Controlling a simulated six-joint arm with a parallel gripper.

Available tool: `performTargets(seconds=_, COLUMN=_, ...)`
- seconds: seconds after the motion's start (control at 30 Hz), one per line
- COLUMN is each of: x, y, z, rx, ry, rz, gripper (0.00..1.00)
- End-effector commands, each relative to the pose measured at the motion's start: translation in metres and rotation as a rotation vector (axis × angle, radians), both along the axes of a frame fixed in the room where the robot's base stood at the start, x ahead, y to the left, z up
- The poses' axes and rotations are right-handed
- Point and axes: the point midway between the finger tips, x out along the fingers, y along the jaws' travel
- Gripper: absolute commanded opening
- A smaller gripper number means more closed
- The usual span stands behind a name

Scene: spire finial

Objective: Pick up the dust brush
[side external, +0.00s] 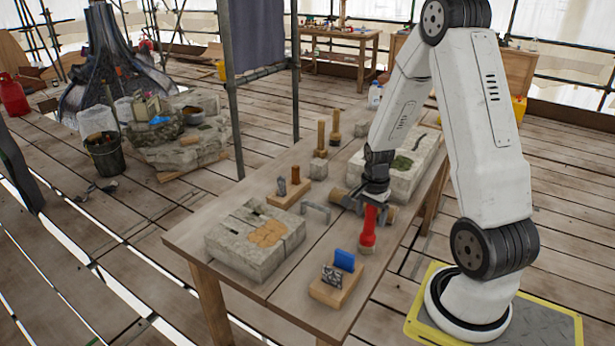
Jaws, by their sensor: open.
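My gripper (369,205) points down over the right part of the wooden workbench, with its jaws open. A red-handled tool (368,228) with a pale lower end stands directly below it, its upper part at or between the jaws. It may be the dust brush, but its bristles are not clear. Whether the jaws touch it cannot be told. A light wooden cylindrical piece (391,215) shows on both sides of the gripper, its middle hidden. Two upright wooden-handled tools (321,138) (335,125) stand farther back, one with a dark lower part.
A carved stone block (245,255) lies at the bench's front left. A wooden holder (325,290) with blue and grey pieces is at the front edge. Another holder (275,196) and a grey bracket (315,212) lie mid-bench. A stone slab (405,180) is behind my gripper.

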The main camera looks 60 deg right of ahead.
Motion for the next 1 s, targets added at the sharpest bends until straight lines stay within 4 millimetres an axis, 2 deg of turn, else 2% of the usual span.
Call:
performTargets(seconds=0.47, x=0.0002, y=0.0000, z=-0.0002, rx=0.000, ry=0.000, rz=0.000, gripper=0.85)
performTargets(seconds=0.5, x=0.0002, y=0.0000, z=-0.0002, rx=0.000, ry=0.000, rz=0.000, gripper=0.82)
performTargets(seconds=0.57, x=0.0001, y=0.0000, z=-0.0002, rx=0.000, ry=0.000, rz=0.000, gripper=0.63)
performTargets(seconds=0.7, x=0.0001, y=0.0000, z=-0.0002, rx=0.000, ry=0.000, rz=0.000, gripper=0.18)
performTargets(seconds=0.77, x=0.0001, y=0.0000, z=-0.0002, rx=0.000, ry=0.000, rz=0.000, gripper=0.00)
performTargets(seconds=1.0, x=0.0003, y=-0.0001, z=0.0000, rx=-0.001, ry=-0.001, rz=0.000, gripper=0.00)
